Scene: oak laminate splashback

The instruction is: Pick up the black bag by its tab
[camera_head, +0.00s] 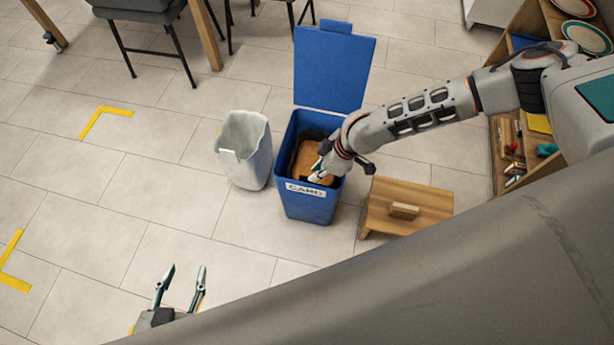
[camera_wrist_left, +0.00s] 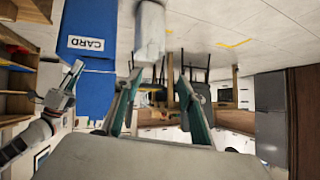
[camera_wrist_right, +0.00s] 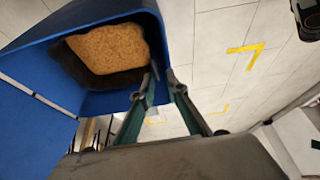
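The black bag (camera_head: 300,147) lines the blue bin (camera_head: 306,205) marked CARD and shows as a dark edge around a tan-brown filling. In the right wrist view the bag (camera_wrist_right: 72,66) shows dark beside the tan filling. Its tab is not clearly seen. My right gripper (camera_head: 319,172) is at the bin's mouth, by the front right rim. In the right wrist view its fingertips (camera_wrist_right: 162,73) are close together at the bin's rim; whether they hold anything is unclear. My left gripper (camera_head: 184,274) is open and empty, low over the floor in front, away from the bin.
The bin's blue lid (camera_head: 333,70) stands open at the back. A whitish bin (camera_head: 246,155) stands close on the left. A wooden step-like box (camera_head: 406,205) with a handle is on the right, before shelves (camera_head: 506,140). The tiled floor at left is free, with yellow corner marks (camera_head: 105,113).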

